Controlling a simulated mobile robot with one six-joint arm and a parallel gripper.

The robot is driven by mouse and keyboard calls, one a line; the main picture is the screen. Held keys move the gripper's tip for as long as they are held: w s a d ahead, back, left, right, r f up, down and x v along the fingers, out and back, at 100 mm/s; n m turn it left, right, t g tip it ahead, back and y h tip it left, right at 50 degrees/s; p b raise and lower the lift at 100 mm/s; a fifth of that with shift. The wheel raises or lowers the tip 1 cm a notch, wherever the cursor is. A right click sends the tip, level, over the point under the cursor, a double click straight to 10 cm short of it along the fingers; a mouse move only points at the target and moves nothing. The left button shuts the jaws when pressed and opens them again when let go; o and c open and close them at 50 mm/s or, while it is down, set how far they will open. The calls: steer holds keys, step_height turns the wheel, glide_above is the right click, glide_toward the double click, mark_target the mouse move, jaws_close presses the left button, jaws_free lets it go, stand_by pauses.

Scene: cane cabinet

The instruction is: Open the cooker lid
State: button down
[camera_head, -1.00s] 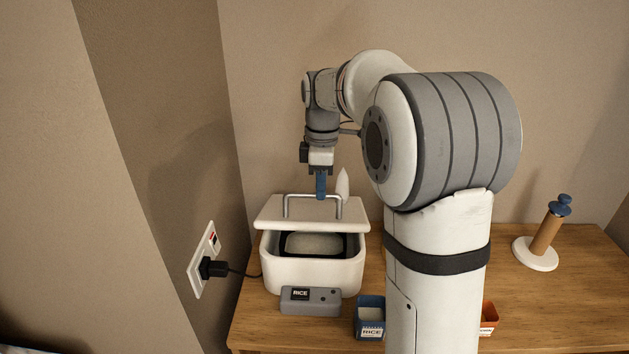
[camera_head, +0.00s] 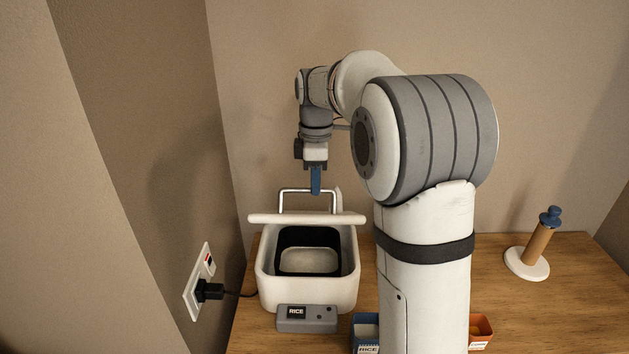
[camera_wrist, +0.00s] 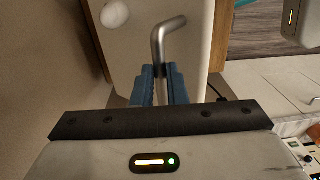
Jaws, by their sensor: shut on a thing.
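The white rice cooker (camera_head: 305,290) stands at the left of the wooden counter, with a grey panel labelled RICE on its front. Its white lid (camera_head: 305,219) is raised, seen nearly edge-on, and the dark pot inside shows. A metal bar handle (camera_head: 281,203) rises from the lid. My gripper (camera_head: 315,192) points down with blue fingers at the handle's top bar. In the wrist view, the blue fingers (camera_wrist: 160,75) are closed on the metal handle (camera_wrist: 170,38), with the lid (camera_wrist: 130,45) behind it.
A black plug (camera_head: 209,291) sits in a wall socket left of the cooker, its cord running to the cooker. A blue container (camera_head: 365,330) and an orange one (camera_head: 483,330) stand near the front. A paper-towel-like holder (camera_head: 536,250) stands at the right. Walls are close behind and left.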

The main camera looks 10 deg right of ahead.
steer(key=c, duration=1.8)
jaws_free()
steer(key=shift+w+d+f, duration=0.1)
steer(key=shift+w+f, duration=0.05)
steer(key=shift+f, duration=0.15)
steer(key=shift+o, duration=0.6)
steer(key=shift+w+f, duration=0.1)
steer(key=shift+w, duration=0.15)
steer(key=shift+o, duration=1.1)
step_height(320, 180, up, 8)
steer(key=shift+b, duration=0.35)
